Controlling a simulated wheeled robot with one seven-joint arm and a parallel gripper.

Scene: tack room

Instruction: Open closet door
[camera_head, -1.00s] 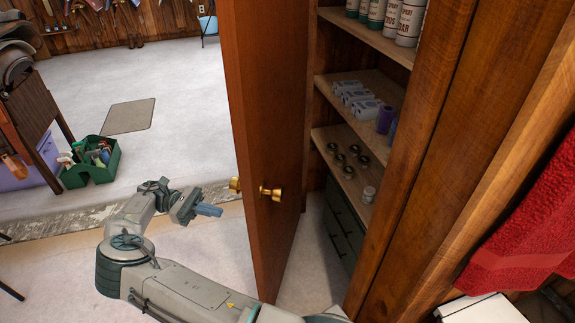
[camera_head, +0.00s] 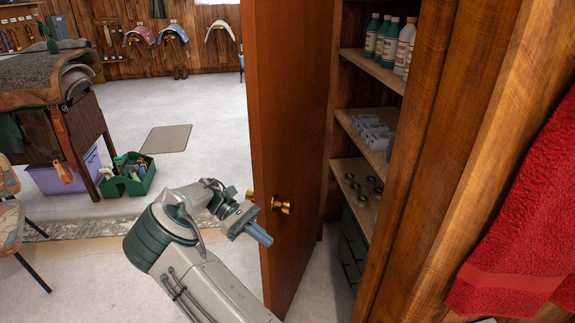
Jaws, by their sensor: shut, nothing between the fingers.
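The brown wooden closet door (camera_head: 290,130) stands ajar, swung out from the closet, with shelves visible behind it. A brass knob (camera_head: 282,205) sits on its inner face, and another brass knob (camera_head: 250,194) shows past its edge on the other side. My gripper (camera_head: 262,237) is shut and empty. It appears just left of and below the inner-face knob, overlapping the door's edge in the picture. I cannot tell whether it touches the door.
The closet shelves (camera_head: 366,120) hold bottles (camera_head: 388,42), small boxes and round items. A red towel (camera_head: 525,220) hangs at the right. A green caddy (camera_head: 130,182), a purple bin (camera_head: 62,178) and a chair (camera_head: 12,205) stand at the left. The floor (camera_head: 205,130) beyond the door is largely clear.

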